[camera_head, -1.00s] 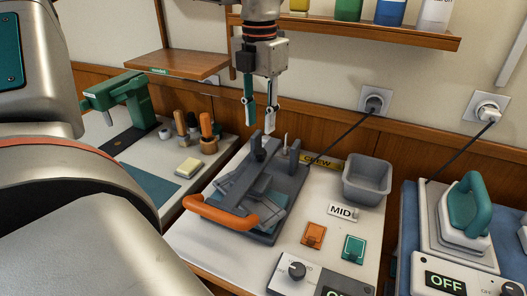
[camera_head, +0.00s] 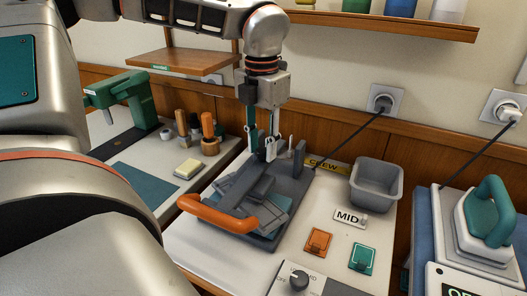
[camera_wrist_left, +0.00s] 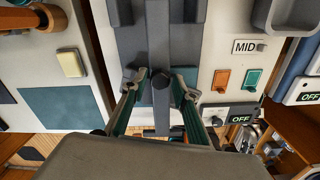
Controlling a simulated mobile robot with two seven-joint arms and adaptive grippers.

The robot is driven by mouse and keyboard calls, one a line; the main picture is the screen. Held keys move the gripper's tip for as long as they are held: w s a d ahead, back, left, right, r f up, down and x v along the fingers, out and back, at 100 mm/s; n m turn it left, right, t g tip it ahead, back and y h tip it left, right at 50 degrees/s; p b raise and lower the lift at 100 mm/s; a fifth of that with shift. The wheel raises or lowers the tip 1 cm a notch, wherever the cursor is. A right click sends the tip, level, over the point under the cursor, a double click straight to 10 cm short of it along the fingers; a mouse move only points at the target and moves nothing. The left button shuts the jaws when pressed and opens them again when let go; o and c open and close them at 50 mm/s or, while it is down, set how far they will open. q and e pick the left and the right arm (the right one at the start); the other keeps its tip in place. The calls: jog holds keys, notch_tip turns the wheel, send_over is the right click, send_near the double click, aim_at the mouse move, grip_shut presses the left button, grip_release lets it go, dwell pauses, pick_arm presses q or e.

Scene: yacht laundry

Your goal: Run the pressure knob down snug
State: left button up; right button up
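The press (camera_head: 290,185) is a dark grey frame with an orange handle (camera_head: 215,214) at its front. The pressure knob (camera_wrist_left: 160,82), a dark upright post, shows in the left wrist view between the fingers. In the head view it is mostly hidden by the gripper. My left gripper (camera_head: 262,152) points down over the press's rear part. In the left wrist view its fingers (camera_wrist_left: 160,92) are apart, one each side of the knob, with visible gaps. My right gripper is not in view.
A grey bin (camera_head: 377,184) stands right of the press, with a MID label (camera_head: 348,217), orange switch (camera_head: 318,241) and teal switch (camera_head: 362,258) in front. A green machine (camera_head: 122,97) stands left; an iron (camera_head: 486,215) stands right. A shelf (camera_head: 400,25) hangs above.

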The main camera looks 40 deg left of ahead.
pick_arm(q)
jog(key=c, duration=0.6)
jog(key=shift+c, duration=0.2)
jog(key=m, duration=0.3)
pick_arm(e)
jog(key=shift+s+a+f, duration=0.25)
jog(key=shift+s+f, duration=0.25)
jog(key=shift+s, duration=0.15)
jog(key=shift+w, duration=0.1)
pick_arm(q)
jog(key=shift+m, duration=1.6)
jog(key=shift+s, duration=0.1)
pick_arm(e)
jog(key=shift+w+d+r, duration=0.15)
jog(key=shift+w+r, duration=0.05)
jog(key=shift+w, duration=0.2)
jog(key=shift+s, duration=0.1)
